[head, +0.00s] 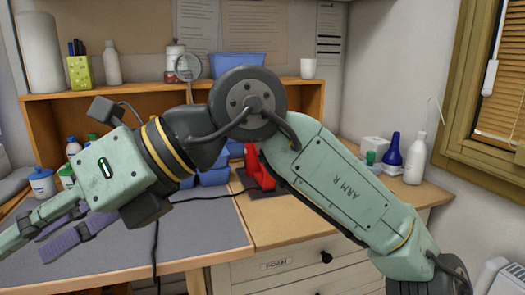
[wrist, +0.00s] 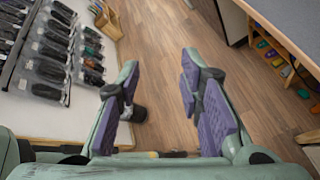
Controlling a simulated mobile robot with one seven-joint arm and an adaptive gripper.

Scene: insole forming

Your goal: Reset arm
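My arm stretches across the head view, bent at a large dark joint, with its end reaching to the left edge. My gripper (head: 62,222) is at the lower left there, in front of the grey work surface (head: 200,235), with part of it near the frame's edge. In the wrist view my gripper (wrist: 157,95) shows two fingers with purple pads, spread wide apart. Nothing is between the pads; wooden floor (wrist: 165,50) shows through the gap.
The wrist view shows a rack of packaged dark items (wrist: 50,45) at left and a shelf of colourful items (wrist: 275,60) at right. In the head view, blue bins (head: 213,176) and a red device (head: 260,168) stand behind my arm. A white bottle (head: 415,158) stands at right.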

